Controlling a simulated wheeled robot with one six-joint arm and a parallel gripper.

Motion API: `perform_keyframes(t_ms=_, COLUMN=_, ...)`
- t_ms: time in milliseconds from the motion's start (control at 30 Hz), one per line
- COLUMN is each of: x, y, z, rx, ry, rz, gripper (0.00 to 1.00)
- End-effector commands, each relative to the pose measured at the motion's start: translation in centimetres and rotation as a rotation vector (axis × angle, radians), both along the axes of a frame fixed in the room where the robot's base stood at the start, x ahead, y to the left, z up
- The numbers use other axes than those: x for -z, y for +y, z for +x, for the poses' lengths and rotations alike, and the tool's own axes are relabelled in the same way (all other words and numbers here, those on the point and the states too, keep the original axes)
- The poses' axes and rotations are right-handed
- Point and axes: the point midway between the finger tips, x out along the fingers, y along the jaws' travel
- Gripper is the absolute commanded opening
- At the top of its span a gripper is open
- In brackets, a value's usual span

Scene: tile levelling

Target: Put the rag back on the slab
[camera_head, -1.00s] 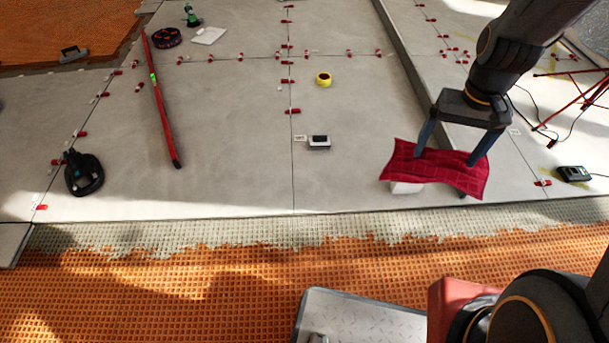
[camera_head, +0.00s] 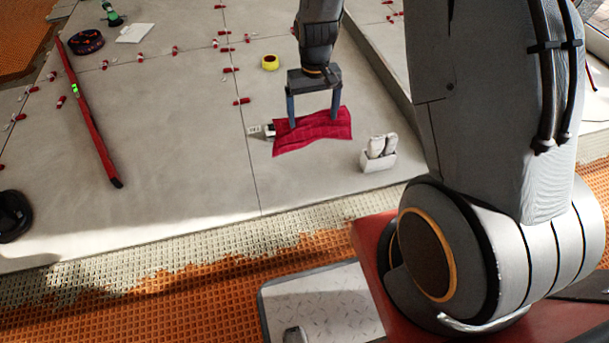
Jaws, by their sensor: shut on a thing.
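The red rag (camera_head: 318,132) is spread roughly flat between the two fingers of my gripper (camera_head: 313,116). My gripper points down and is shut on the rag. The rag is over the grey slab (camera_head: 190,160), right of its long joint line. I cannot tell whether the rag's underside touches the slab. The rag's left edge partly covers a small black and white device (camera_head: 269,131).
A white holder (camera_head: 378,154) with upright white items stands right of the rag. A yellow tape roll (camera_head: 270,62) lies behind. A red level (camera_head: 90,115) lies at left, with several red clips around. Clear slab lies in front of the rag.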

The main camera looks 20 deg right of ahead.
Motion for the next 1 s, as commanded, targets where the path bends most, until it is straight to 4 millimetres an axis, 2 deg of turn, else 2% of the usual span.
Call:
perform_keyframes(t_ms=33, x=3.5, y=0.0, z=1.2, rx=0.0, ry=0.004, rz=0.0, gripper=0.58)
perform_keyframes(t_ms=100, x=6.8, y=-0.1, z=2.6, rx=0.001, ry=0.003, rz=0.0, gripper=0.58)
perform_keyframes(t_ms=300, x=15.6, y=-0.2, z=5.7, rx=0.004, ry=0.003, rz=0.0, gripper=0.58)
perform_keyframes(t_ms=400, x=18.8, y=-0.3, z=6.7, rx=0.004, ry=0.001, rz=0.0, gripper=0.58)
perform_keyframes(t_ms=500, x=21.0, y=-0.3, z=7.3, rx=0.005, ry=0.001, rz=0.0, gripper=0.58)
perform_keyframes(t_ms=767, x=23.9, y=-0.3, z=7.8, rx=0.005, ry=0.0, rz=0.0, gripper=0.58)
perform_keyframes(t_ms=1000, x=27.4, y=-0.4, z=7.8, rx=0.006, ry=0.0, rz=0.0, gripper=0.58)
